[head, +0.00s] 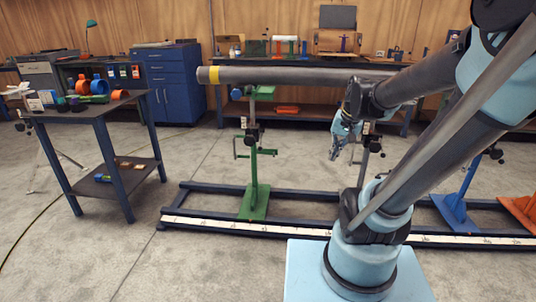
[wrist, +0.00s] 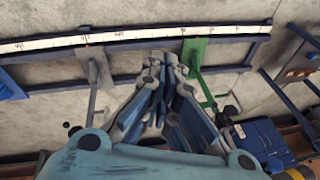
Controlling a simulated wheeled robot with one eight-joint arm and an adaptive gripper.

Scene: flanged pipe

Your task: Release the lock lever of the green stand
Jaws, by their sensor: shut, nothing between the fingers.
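The green stand (head: 254,202) stands on the floor rail left of my gripper in the head view, its top under the grey pipe (head: 300,76). Dark knobs and a crossbar-like handle (head: 241,155) sit midway up its post; I cannot tell which part is the lock lever. My gripper (head: 342,154) is shut and empty, right of the green stand and apart from it, below the pipe. In the wrist view, my gripper (wrist: 161,58) points toward the rail, and the green stand (wrist: 193,54) shows just right of the fingers; its lever is not clear there.
A dark floor rail with a white measuring strip (head: 240,226) runs across the front. A grey stand (head: 365,155) is close behind my gripper. A blue stand (head: 455,208) and an orange base (head: 522,210) stand right. A side table (head: 95,109) with parts is left.

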